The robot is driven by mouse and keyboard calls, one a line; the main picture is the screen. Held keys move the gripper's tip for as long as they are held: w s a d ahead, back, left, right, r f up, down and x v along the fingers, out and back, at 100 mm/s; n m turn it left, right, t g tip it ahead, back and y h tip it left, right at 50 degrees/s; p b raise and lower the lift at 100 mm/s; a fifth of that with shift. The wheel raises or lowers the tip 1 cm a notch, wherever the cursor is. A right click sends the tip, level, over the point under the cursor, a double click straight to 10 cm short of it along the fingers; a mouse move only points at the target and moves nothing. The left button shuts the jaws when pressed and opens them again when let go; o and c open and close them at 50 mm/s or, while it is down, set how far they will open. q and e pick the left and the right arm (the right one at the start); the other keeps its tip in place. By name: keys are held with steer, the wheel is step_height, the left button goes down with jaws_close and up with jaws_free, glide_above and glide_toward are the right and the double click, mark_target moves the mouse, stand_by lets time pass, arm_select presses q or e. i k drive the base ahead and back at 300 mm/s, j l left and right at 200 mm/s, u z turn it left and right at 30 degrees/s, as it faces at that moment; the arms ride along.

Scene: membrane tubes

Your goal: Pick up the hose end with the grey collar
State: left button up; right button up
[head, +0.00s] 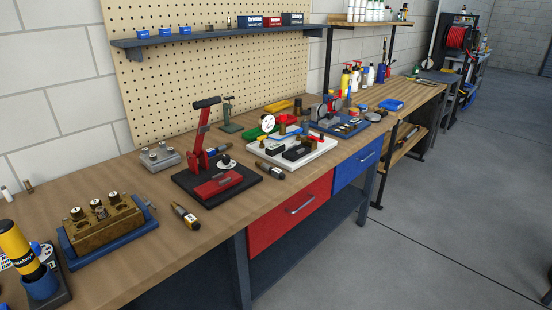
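I cannot make out a hose end with a grey collar in the head view. Neither of my grippers is in view.
A long wooden workbench (200,248) runs along the pegboard wall. The concrete floor (430,210) at right is clear.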

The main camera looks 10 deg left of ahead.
mark_target(277, 174)
steer(key=i+l+u, duration=0.1)
steer(key=i+l, duration=0.15)
steer(key=i+l+u, duration=0.1)
steer(key=i+l, duration=0.15)
steer(key=l, duration=0.25)
steer(key=i+l+u, duration=0.1)
steer(key=l, duration=0.25)
steer(key=i, duration=0.1)
